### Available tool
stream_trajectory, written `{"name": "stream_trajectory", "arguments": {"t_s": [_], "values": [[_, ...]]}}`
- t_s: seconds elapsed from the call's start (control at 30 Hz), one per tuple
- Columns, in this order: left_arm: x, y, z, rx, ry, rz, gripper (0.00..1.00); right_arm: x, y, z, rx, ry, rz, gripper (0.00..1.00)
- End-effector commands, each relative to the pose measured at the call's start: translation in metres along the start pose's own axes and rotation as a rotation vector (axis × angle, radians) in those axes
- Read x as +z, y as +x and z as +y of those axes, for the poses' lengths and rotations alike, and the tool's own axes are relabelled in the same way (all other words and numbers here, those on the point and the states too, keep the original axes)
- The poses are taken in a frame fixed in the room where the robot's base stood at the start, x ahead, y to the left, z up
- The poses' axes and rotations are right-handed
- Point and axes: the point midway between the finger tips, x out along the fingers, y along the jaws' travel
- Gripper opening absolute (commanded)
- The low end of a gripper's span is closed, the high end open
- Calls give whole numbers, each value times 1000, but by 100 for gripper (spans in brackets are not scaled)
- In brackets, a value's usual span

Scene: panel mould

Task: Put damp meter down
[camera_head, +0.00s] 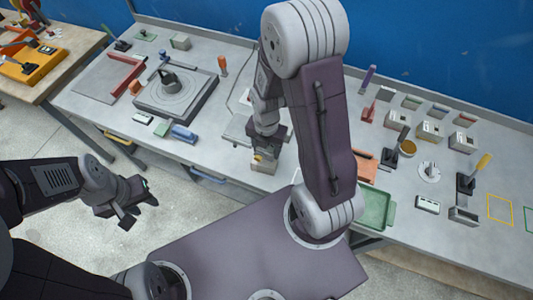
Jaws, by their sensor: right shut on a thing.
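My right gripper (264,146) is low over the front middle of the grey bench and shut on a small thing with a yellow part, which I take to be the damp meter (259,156). The jaws hide most of it. Just under it is a pale beige block (263,167); I cannot tell whether the two touch or are one thing. My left gripper (140,208) is open and empty, out in front of the bench over the floor.
A green tray (378,208) is at the front, right of my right arm. Several small boxes and tools stand further right. A yellow outlined square (500,210) is empty.

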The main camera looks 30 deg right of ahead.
Motion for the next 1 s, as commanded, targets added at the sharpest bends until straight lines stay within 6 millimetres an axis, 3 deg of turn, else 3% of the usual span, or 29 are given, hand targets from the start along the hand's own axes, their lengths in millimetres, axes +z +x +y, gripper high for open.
{"name": "stream_trajectory", "arguments": {"t_s": [0.1, 0.3, 0.7, 0.73, 0.8, 1.0], "values": [[0, 0, 0, 0, 0, 0, 36, 0, 4, 0, -1, 1, 1, 0], [0, -1, 0, 0, 0, 0, 36, 0, 37, 0, -3, 0, 2, 0], [0, 3, 0, 0, 0, 0, 36, 0, 45, 0, 0, 0, 0, 0], [0, 2, 0, 0, 0, 0, 36, 0, 44, 0, 0, 0, 0, 62], [0, 1, 0, 0, 0, 0, 36, 0, 44, 0, 0, 0, 0, 78], [0, 1, 0, 0, 0, 0, 36, 0, 43, 0, 0, 0, 0, 78]]}}
